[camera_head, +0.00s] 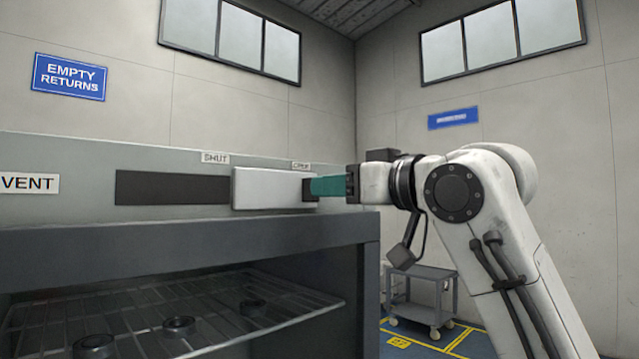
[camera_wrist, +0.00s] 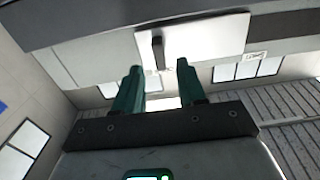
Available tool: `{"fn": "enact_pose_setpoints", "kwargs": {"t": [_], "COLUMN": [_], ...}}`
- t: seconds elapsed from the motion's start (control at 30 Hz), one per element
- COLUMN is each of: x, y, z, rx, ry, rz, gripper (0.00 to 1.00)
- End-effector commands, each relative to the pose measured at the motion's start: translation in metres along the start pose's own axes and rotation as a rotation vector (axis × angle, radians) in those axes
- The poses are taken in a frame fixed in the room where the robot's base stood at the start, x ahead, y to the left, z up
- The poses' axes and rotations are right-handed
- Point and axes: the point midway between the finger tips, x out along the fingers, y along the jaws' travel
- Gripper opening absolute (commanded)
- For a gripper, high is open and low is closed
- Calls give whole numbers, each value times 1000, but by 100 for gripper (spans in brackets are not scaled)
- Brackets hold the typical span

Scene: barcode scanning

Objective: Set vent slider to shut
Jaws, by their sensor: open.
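The vent slider is a white plate (camera_head: 268,188) at the right end of a dark slot (camera_head: 170,188) in the grey panel. Its right end lies below the OPEN label (camera_head: 301,165); the SHUT label (camera_head: 215,158) is further left. A dark handle (camera_head: 309,190) stands out near the plate's right end. My gripper (camera_head: 318,186) has teal fingers and its tips meet or overlap the handle in the head view. In the wrist view my gripper (camera_wrist: 158,68) is open and empty, with the handle (camera_wrist: 157,46) just beyond the tips, in line with the gap. I cannot tell whether they touch.
Below the panel is an open dark cabinet (camera_head: 200,235) with a wire rack (camera_head: 240,310) holding several dark rings. A VENT label (camera_head: 28,183) is at the left. A grey cart (camera_head: 420,290) stands on the floor behind my arm. The slot left of the plate is clear.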

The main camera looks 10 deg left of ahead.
Motion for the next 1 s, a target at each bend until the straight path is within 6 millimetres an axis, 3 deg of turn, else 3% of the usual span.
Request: {"fn": "enact_pose_setpoints", "kwargs": {"t": [0.1, 0.3, 0.67, 1.0], "x": [20, 39, 44, 44], "y": [0, 0, 0, 0], "z": [-2, -1, 0, 0], "rx": [-2, 0, -1, -1], "ry": [-1, 0, 1, 1], "rz": [1, 1, 2, 1], "gripper": [40, 40, 40, 8]}}
